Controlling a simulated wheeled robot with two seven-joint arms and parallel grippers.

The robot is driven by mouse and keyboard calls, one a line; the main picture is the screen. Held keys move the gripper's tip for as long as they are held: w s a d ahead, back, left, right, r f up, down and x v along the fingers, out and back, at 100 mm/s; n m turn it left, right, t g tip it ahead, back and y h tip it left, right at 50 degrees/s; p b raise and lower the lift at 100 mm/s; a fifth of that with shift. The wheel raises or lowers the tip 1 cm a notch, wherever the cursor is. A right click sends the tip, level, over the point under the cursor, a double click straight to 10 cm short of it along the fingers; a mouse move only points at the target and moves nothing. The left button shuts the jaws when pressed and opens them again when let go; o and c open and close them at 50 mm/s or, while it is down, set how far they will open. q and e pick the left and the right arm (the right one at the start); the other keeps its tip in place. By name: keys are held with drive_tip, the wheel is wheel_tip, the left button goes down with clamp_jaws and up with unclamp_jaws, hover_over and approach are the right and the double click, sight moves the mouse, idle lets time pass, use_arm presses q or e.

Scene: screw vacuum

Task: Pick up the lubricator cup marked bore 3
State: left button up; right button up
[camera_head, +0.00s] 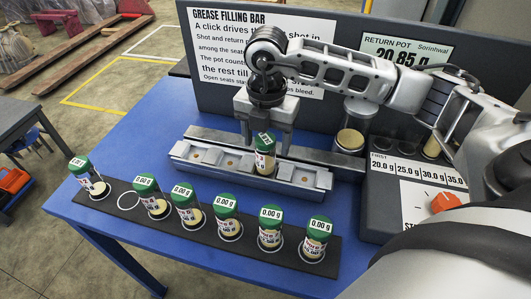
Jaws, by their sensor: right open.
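Several green-capped lubricator cups stand in a row on a dark strip: a far-left cup (91,180), then cups (151,196), (188,206), (228,218), (270,229) and a far-right cup (316,239). Their caps read about 0.00 g; the bore numbers are too small to read surely. Another green-capped cup (265,156) stands in the grey filling bar (200,157). My right gripper (265,146) points down over that cup, its fingers apart on either side. Whether they touch it I cannot tell. My left gripper is not in view.
An empty white ring (128,201) lies between the far-left cup and its neighbour. A sign board (210,85) stands behind the filling bar. The return pot (350,140) and a panel with an orange knob (445,203) are at the right. The blue tabletop (135,150) is clear at back left.

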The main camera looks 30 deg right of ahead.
drive_tip(key=shift+w+f, duration=0.15)
drive_tip(key=shift+f, duration=1.7)
drive_tip(key=c, duration=1.2)
drive_tip(key=shift+r, duration=0.1)
